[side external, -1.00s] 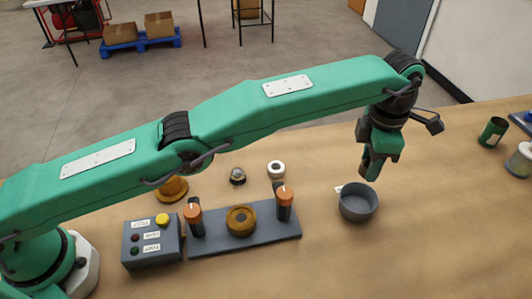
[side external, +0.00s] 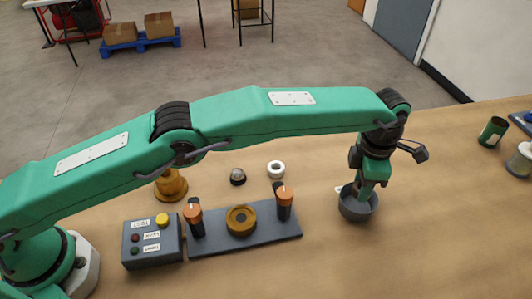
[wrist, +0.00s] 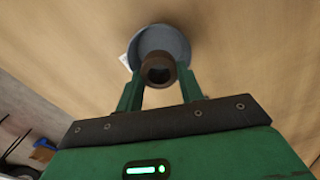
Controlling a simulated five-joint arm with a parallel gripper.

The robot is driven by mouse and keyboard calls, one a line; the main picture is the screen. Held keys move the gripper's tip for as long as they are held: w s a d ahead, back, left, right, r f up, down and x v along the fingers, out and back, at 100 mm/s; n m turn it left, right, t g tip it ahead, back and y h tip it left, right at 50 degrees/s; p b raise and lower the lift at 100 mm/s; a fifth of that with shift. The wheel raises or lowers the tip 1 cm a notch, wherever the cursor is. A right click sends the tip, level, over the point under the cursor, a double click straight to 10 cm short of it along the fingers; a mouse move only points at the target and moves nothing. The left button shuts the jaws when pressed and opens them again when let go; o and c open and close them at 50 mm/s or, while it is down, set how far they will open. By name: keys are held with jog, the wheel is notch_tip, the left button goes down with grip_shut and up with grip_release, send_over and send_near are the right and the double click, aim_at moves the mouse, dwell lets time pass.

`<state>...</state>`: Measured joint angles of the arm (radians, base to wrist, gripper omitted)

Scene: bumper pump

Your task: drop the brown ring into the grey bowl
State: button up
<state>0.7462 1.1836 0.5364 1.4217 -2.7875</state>
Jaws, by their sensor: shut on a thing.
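The brown ring (wrist: 158,70) sits between the two green fingers of my gripper (wrist: 159,82) in the wrist view, and they are shut on it. The grey bowl (wrist: 171,38) lies just beyond the ring there, partly hidden by it. In the side view, the grey bowl (side external: 356,209) stands on the table, and my gripper (side external: 366,193) points down over it with its fingertips at about rim height. The ring cannot be made out in the side view. I cannot tell whether it is below the rim.
A dark base plate (side external: 268,236) with two orange-capped posts and an ochre round part stands left of the bowl. A grey button box (side external: 151,242) is beside it. A white ring (side external: 276,169) and a small domed part (side external: 237,176) lie behind.

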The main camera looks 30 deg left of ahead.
jog(key=shift+f, duration=1.25)
jog(key=o, duration=1)
jog(key=shift+o, duration=0.3)
notch_tip(320, 180, up, 7)
